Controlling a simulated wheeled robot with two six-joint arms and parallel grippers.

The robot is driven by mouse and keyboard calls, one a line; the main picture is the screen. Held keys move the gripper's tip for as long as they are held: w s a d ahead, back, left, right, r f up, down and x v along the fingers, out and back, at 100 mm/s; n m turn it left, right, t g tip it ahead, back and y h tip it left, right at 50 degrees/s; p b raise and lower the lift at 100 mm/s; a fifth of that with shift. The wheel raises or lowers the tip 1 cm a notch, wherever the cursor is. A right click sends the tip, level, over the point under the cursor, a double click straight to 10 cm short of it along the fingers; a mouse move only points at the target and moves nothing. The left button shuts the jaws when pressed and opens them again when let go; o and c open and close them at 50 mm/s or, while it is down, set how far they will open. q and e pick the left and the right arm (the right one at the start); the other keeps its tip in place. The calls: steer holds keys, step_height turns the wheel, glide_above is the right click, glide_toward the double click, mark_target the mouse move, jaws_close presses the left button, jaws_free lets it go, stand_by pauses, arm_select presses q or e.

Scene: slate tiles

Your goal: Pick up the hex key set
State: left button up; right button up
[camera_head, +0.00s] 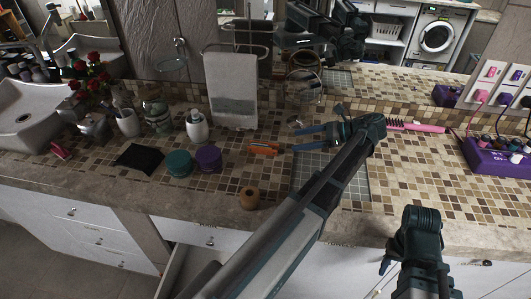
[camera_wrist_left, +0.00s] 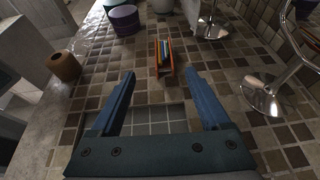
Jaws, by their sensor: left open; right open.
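The hex key set (camera_head: 264,147) is a small orange holder with dark keys, lying on the tiled counter. It also shows in the left wrist view (camera_wrist_left: 165,58), centred just beyond the fingertips. My left gripper (camera_head: 293,140) is open and empty, its blue fingers pointing left at the set from its right side. In the wrist view, the left gripper (camera_wrist_left: 160,72) has its fingers spread to either side of the set's line, not touching it. My right gripper (camera_head: 386,266) is low at the front right, in front of the counter edge, mostly hidden by its own wrist.
A purple jar (camera_head: 208,158), a teal jar (camera_head: 179,163) and a black pouch (camera_head: 139,158) sit left of the set. A brown roll (camera_head: 249,198) is near the front edge. A metal stand (camera_wrist_left: 262,95) rises at right in the wrist view. A pink brush (camera_head: 420,127) lies farther right.

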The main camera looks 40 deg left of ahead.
arm_select(q)
steer(key=shift+w+f+b, duration=0.15)
steer(key=shift+f+b, duration=0.25)
steer(key=shift+f, duration=0.25)
steer(key=b, duration=0.3)
glide_toward(265, 145)
steer(key=x, duration=0.4)
steer(key=shift+s+d+f, duration=0.1)
steer(key=shift+s+f, duration=0.2)
steer(key=shift+f, duration=0.1)
steer(key=shift+s+a+f, duration=0.1)
steer(key=shift+s+a, duration=0.1)
steer(key=shift+a, duration=0.35)
steer(key=shift+a, duration=0.1)
steer(key=b+x, duration=0.1)
steer(key=x, duration=0.4)
steer(key=shift+w+a+b, duration=0.1)
steer(key=shift+a+b, duration=0.05)
steer(key=shift+b, duration=0.2)
jaws_close()
